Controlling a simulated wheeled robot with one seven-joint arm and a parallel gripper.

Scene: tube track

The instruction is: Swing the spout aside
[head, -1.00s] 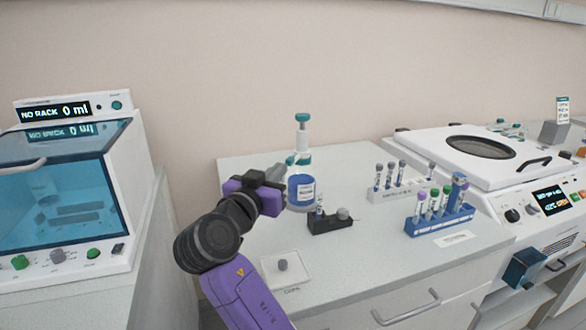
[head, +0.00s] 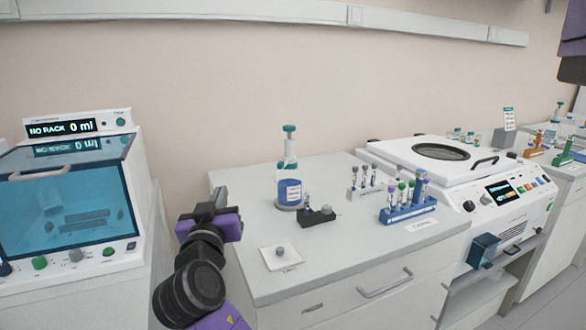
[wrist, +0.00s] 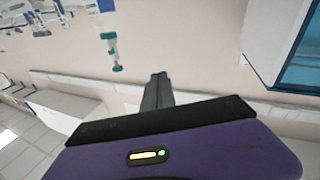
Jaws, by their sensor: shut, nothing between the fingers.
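The dispenser bottle (head: 290,192) stands upright on the middle bench, with a blue label, a clear upper part and a teal-topped pump (head: 289,140). Its spout is too small to tell apart in the head view. The pump also hangs upside down at the upper left of the tilted wrist view (wrist: 112,50). My gripper (head: 221,194) is at the bench's left edge, left of the bottle and clearly apart from it. Its fingers are shut and empty, pointing up in the wrist view (wrist: 158,82).
A dark holder (head: 318,216) with a small tube stands right of the bottle. A white pad with a grey knob (head: 281,256) lies in front. A white rack (head: 364,186) and a blue tube rack (head: 408,212) stand further right. A blue-windowed cabinet (head: 70,200) is at left.

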